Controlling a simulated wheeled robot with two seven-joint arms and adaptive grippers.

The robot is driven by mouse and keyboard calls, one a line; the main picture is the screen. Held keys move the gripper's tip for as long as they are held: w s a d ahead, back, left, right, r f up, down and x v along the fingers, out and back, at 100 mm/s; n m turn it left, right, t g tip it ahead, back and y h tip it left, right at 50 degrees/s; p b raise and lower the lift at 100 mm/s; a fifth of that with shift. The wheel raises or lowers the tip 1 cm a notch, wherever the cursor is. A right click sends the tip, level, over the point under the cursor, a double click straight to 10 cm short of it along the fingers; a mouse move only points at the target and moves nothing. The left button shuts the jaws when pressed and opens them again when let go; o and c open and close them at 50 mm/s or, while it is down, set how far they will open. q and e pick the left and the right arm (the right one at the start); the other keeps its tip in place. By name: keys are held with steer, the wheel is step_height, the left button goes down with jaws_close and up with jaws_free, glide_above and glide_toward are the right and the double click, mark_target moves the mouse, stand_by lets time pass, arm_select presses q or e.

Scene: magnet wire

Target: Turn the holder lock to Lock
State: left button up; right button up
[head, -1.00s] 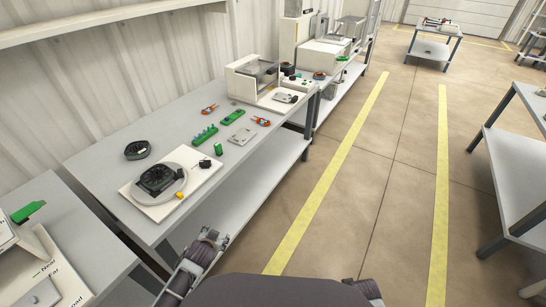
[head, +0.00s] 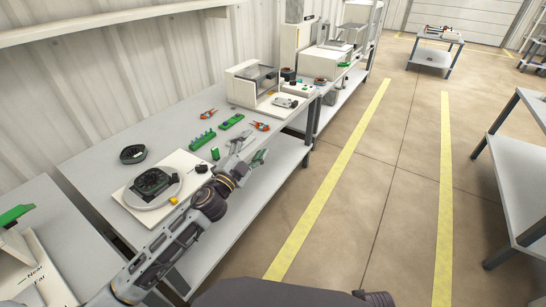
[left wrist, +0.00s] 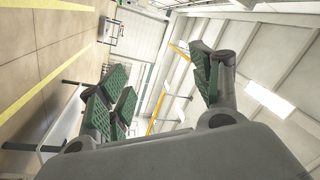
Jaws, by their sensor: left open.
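A white base plate (head: 180,160) on the table bears a pale round disc with a dark square-framed holder (head: 151,182) on it. A small yellow part (head: 173,200) sits at its front edge and a small black knob (head: 202,168) at its right. I cannot tell which is the lock, and no lettering on it is readable. My left gripper (head: 248,153) is open and empty, above the table's front edge, right of the plate and apart from it. Its green-padded fingers stand wide in the left wrist view (left wrist: 158,85). My left forearm hides the plate's front right part. My right gripper is out of view.
A white box-like fixture (head: 252,82) stands at the far end. The floor aisle on the right is clear.

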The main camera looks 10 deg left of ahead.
arm_select(q)
steer(key=s+d+r+m+g+h, duration=0.35)
steer(key=d+m+g+h, duration=0.6)
steer(key=m, duration=0.65)
steer(key=w+a+f+m+g+y+b, duration=0.1)
steer(key=a+f+m+g+y, duration=0.4)
steer(key=a+f+y, duration=0.45)
steer(key=a+r+n+y, duration=0.1)
steer(key=a+r+y, duration=0.1)
steer(key=a, duration=0.8)
steer(key=w+a+r+y, duration=0.1)
steer(key=a+y, duration=0.4)
steer(key=a, duration=0.6)
steer(key=shift+a+r+n, duration=0.3)
steer(key=shift+r+n, duration=0.1)
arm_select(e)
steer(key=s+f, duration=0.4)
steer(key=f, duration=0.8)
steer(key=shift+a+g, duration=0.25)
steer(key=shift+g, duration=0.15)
arm_select(q)
steer(key=shift+f, duration=0.15)
